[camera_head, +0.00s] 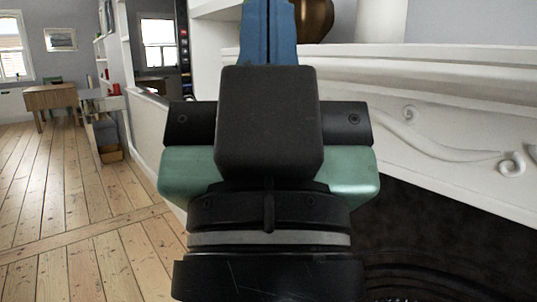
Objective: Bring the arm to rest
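My gripper (268,12) is in the upper middle of the head view, seen from behind, pointing up and away. Its two blue fingers lie side by side with only a thin dark line between them, so it looks shut. I see nothing held between them, though the very tips are cut off by the top edge. The black and green wrist body fills the middle of the view and hides what is behind it.
A white carved fireplace mantel (455,135) stands close on the right, with a dark opening below. A bronze vase (314,18) stands on its shelf beside the fingers. Bare floorboards (75,215) are open at left. A wooden desk (50,97) is far left.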

